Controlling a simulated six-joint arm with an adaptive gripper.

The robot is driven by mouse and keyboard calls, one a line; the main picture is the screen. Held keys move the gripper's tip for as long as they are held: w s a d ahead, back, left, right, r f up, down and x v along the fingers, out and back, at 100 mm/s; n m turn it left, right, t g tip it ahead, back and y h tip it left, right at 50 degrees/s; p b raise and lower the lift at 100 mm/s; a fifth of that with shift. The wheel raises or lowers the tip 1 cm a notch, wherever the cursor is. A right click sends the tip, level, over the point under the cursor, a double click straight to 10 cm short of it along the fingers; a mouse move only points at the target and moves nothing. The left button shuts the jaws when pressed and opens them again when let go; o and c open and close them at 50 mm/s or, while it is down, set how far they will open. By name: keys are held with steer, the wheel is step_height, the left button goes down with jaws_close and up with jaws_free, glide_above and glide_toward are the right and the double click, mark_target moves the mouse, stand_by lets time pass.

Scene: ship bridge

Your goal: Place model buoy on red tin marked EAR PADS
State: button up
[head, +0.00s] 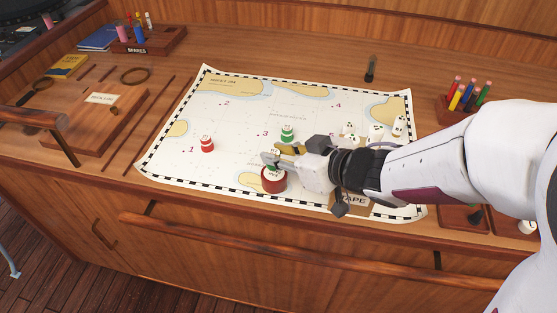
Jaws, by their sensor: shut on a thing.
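My gripper (271,160) is over the front middle of the chart. It is shut on a small, mostly hidden model buoy, of which a little green shows by the fingers. A round red tin (274,185) stands directly below the fingers; its lettering is too small to read. The held buoy is at or just above the tin's top; I cannot tell whether they touch. A green and white model buoy (287,134) stands on the chart behind the gripper. A red and white model buoy (207,144) stands to the left.
The chart (225,120) has free room on its left. Several white pieces (376,132) stand behind my arm. A box marked TAPE (354,200) lies under my wrist. A pencil holder (463,104) is at the right. A wooden rail (300,262) runs along the front.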

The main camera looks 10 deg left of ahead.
steer(key=shift+f, duration=1.25)
steer(key=shift+f, duration=0.15)
steer(key=o, duration=0.8)
steer(key=shift+s+d+r, duration=0.25)
steer(key=shift+d+r, duration=0.3)
steer(key=shift+v, duration=5.25)
steer(key=shift+s, duration=0.1)
